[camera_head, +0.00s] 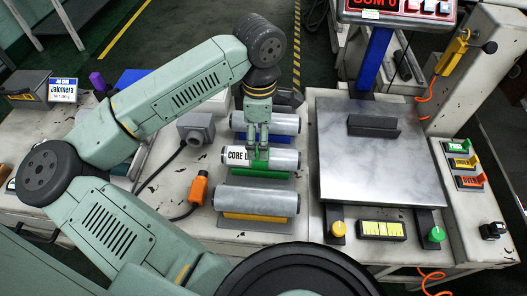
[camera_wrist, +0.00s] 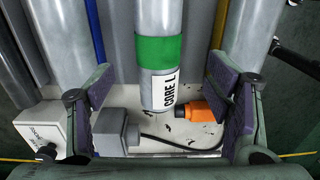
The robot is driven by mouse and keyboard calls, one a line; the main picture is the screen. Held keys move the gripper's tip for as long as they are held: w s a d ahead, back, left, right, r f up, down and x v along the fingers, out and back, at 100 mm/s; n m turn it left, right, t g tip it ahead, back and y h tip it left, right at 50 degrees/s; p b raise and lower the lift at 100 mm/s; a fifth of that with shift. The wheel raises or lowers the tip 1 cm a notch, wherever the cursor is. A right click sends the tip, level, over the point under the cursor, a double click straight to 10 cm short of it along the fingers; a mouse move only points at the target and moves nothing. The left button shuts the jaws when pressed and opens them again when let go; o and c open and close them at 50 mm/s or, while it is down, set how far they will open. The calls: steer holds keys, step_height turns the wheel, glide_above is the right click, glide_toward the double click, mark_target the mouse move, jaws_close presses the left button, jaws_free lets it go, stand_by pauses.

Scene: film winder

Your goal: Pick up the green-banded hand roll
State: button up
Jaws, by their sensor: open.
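The green-banded hand roll (camera_head: 284,159) is the middle of three grey rolls in the head view, lying level with a "CORE L" label at its left end. In the wrist view its green band (camera_wrist: 158,50) and white label show clearly. My gripper (camera_head: 262,142) is over the roll from above. In the wrist view my open gripper (camera_wrist: 160,80) has one purple-padded finger on each side of the roll, with a visible gap to both. The finger tips partly hide the band in the head view.
A blue-marked roll (camera_head: 265,122) lies behind and a yellow-marked roll (camera_head: 257,200) in front, both close by. An orange connector (camera_head: 198,188) and a grey cable box (camera_head: 196,128) stand to the left. A metal plate (camera_head: 380,175) with a dark block is on the right.

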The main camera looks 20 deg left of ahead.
steer(key=f, duration=0.2)
steer(key=f+p, duration=0.1)
steer(key=f, duration=0.1)
steer(key=f+p, duration=0.1)
steer(key=f, duration=0.2)
steer(key=shift+w+d+f, duration=0.1)
steer(key=shift+d, duration=0.15)
steer(key=shift+c, duration=0.3)
steer(key=c, duration=1.4)
steer(key=shift+c, duration=0.2)
step_height(320, 180, up, 10)
steer(key=shift+r+b, duration=0.1)
steer(key=shift+b, duration=0.85)
